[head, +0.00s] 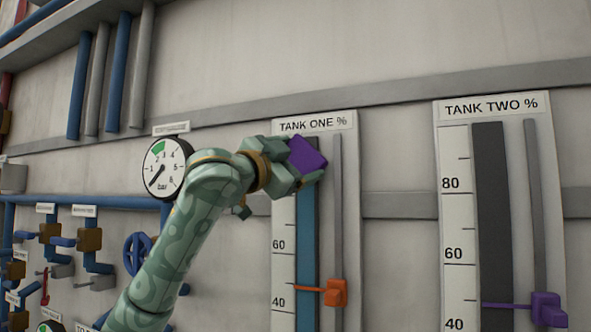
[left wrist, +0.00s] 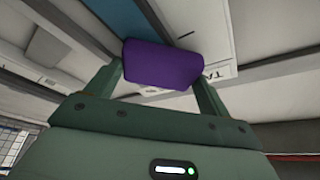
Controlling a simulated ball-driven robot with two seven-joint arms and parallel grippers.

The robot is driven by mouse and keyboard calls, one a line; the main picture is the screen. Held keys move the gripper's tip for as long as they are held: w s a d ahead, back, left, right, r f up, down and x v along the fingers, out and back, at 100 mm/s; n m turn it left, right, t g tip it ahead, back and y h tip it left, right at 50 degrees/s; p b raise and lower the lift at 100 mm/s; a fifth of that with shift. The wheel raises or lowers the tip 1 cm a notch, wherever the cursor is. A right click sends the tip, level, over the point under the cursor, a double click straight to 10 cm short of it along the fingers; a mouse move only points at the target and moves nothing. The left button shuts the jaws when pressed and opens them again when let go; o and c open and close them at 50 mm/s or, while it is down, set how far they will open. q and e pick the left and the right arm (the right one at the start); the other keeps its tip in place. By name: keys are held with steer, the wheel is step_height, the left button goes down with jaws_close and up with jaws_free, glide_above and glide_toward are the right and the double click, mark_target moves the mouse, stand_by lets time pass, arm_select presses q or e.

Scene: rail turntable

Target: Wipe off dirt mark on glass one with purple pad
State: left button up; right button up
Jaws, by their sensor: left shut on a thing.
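The purple pad (head: 307,155) is held in my left gripper (head: 296,172) in front of the upper part of the tank one gauge (head: 283,230). In the left wrist view the purple pad (left wrist: 163,65) sits between the two green fingers of my left gripper (left wrist: 160,80). The blue column of tank one's glass (head: 307,240) shows below the gripper. I see no dirt mark on the visible glass; the pad and gripper hide its upper part. Whether the pad touches the glass I cannot tell. My right gripper is not in view.
An orange pointer (head: 335,292) sits on tank one's slide rail, near 40. The tank two gauge (head: 457,220) with a purple pointer (head: 547,310) stands to the right. A round bar dial (head: 165,168) and blue pipes with valves are on the left.

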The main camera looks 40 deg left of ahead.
mark_target(300, 140)
arm_select(q)
steer(key=shift+r, duration=1.8)
steer(key=shift+s+d+b, duration=0.1)
steer(key=shift+s+d, duration=0.2)
steer(key=shift+s, duration=0.6)
steer(key=shift+s+d+b, duration=0.15)
steer(key=shift+s+d, duration=0.15)
steer(key=shift+s, duration=0.65)
steer(key=shift+s+d+b, duration=0.1)
steer(key=shift+s+d, duration=0.2)
steer(key=shift+s, duration=0.6)
steer(key=shift+w, duration=0.1)
steer(key=s, duration=0.1)
steer(key=s+d, duration=0.1)
steer(key=s, duration=0.1)
steer(key=shift+f, duration=0.1)
